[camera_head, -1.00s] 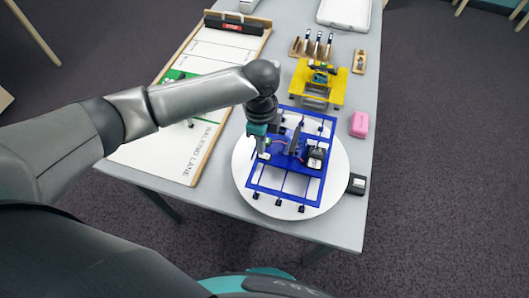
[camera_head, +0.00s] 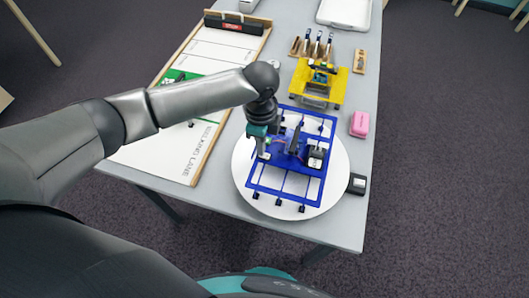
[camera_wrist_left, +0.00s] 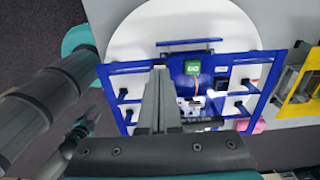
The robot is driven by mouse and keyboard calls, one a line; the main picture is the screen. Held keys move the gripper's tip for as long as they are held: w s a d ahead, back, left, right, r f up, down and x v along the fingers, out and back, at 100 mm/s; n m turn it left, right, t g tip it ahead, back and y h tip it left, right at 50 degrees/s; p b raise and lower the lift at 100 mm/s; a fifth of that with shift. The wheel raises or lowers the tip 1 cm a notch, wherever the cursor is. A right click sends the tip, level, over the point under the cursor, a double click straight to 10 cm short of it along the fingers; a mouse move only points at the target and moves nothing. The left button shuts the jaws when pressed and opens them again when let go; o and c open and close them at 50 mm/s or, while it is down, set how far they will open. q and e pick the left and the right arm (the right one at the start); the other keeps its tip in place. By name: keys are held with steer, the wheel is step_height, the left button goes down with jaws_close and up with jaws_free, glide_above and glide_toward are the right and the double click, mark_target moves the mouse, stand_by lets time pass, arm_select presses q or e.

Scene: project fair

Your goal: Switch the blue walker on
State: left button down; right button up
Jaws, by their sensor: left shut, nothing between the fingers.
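The blue walker (camera_head: 285,181) stands on a round white turntable (camera_head: 333,191) near the front of the table. It has a blue frame with black feet, a dark upright plate and a black-and-white block on top. In the left wrist view the blue walker (camera_wrist_left: 222,62) carries a green part (camera_wrist_left: 193,67) with red wires. My left gripper (camera_head: 262,152) is shut and empty, pointing down over the left side of the walker. In the left wrist view its fingers (camera_wrist_left: 160,78) reach over the blue frame beside the green part. I cannot tell whether the fingertips touch it.
A yellow walker (camera_head: 331,83) stands behind the turntable. A walking-lane board (camera_head: 205,109) lies to the left. A pink block (camera_head: 359,124) and a small black box (camera_head: 356,184) sit to the right. A tool rack (camera_head: 312,47) and white tray (camera_head: 344,13) are farther back.

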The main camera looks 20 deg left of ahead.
arm_select(q)
steer(key=shift+f, duration=0.6)
steer(key=shift+s, duration=0.1)
step_height(320, 180, up, 7)
steer(key=p, duration=0.8)
steer(key=shift+r, duration=0.1)
stand_by(0.5)
